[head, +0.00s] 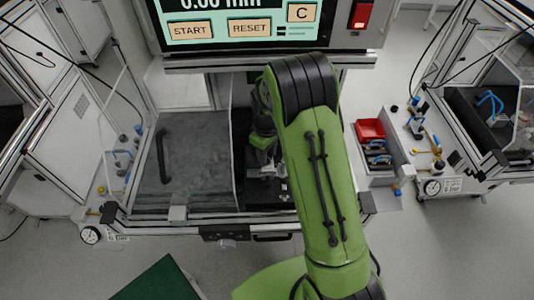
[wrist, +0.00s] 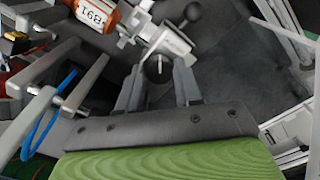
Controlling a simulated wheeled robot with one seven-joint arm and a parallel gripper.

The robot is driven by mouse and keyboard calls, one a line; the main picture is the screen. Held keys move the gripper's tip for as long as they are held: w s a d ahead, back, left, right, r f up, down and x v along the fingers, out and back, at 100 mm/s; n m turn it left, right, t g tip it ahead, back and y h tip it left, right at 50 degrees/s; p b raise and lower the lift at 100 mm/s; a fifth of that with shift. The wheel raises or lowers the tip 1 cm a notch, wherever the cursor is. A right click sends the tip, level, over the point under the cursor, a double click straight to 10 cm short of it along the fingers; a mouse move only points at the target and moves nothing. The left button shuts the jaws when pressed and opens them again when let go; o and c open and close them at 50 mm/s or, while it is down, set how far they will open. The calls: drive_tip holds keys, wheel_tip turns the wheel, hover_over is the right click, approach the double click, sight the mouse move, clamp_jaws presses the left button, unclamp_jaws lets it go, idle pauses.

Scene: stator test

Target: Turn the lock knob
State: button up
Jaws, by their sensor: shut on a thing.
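In the wrist view, the lock knob (wrist: 158,68) is a dark round knob at the near end of a metal clamp fixture (wrist: 168,42). My gripper (wrist: 159,78) has one finger on each side of the knob and is shut on it. A lever with a black ball (wrist: 192,12) rises from the fixture just beyond. An orange and white cylindrical part (wrist: 97,13) marked with digits lies to the upper left. In the head view, my green arm reaches into the test cabinet and hides most of the gripper and the knob.
A control panel (head: 240,27) with START and RESET buttons and a red switch (head: 361,15) hangs above the opening. A grey cabinet door (head: 190,165) with a black handle is at left. A red bin (head: 369,129) stands at right. Metal bars (wrist: 40,100) lie close left of my gripper.

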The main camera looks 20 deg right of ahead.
drive_tip(key=shift+n, duration=0.6)
drive_tip(key=o, duration=1)
drive_tip(key=shift+o, duration=0.2)
wheel_tip(320, 180, up, 16)
drive_tip(key=p, duration=0.1)
